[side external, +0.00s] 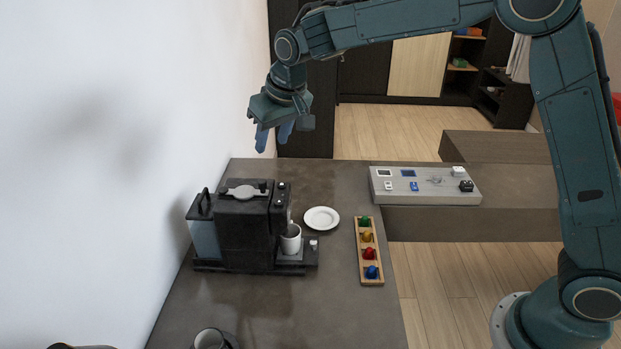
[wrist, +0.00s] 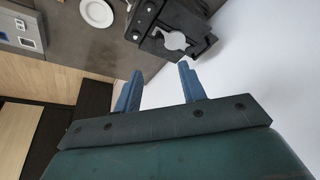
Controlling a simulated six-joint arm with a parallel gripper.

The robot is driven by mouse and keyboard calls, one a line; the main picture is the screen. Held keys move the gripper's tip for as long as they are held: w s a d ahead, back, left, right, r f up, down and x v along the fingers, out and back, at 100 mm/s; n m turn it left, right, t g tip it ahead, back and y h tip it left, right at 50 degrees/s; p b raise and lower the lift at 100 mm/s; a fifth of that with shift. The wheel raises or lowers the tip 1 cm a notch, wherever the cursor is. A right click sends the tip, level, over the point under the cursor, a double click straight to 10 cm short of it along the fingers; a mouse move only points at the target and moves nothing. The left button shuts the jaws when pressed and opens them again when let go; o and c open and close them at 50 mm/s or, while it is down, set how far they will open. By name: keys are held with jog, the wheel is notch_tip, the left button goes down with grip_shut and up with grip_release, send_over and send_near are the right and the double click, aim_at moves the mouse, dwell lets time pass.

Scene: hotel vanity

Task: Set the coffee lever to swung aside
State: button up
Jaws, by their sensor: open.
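The black coffee machine (side external: 245,225) stands on the dark counter near the wall. A light grey lever (side external: 243,191) lies flat on its top. In the wrist view the lever (wrist: 174,41) shows on the coffee machine (wrist: 160,17), beyond my fingers. My gripper (side external: 273,138) is high above and behind the machine, pointing down, apart from everything. In the wrist view my gripper (wrist: 160,70) has its two blue fingers spread with nothing between them.
A white mug (side external: 291,241) stands at the machine's spout. A white plate (side external: 321,218), a wooden tray (side external: 359,239) of coloured capsules and a grey panel (side external: 425,196) lie to the right. The white wall (side external: 120,130) is close on the left. Counter in front is mostly clear.

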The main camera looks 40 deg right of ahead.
aim_at(262, 181)
jog(key=x, duration=1.3)
jog(key=shift+f, duration=0.25)
grip_shut()
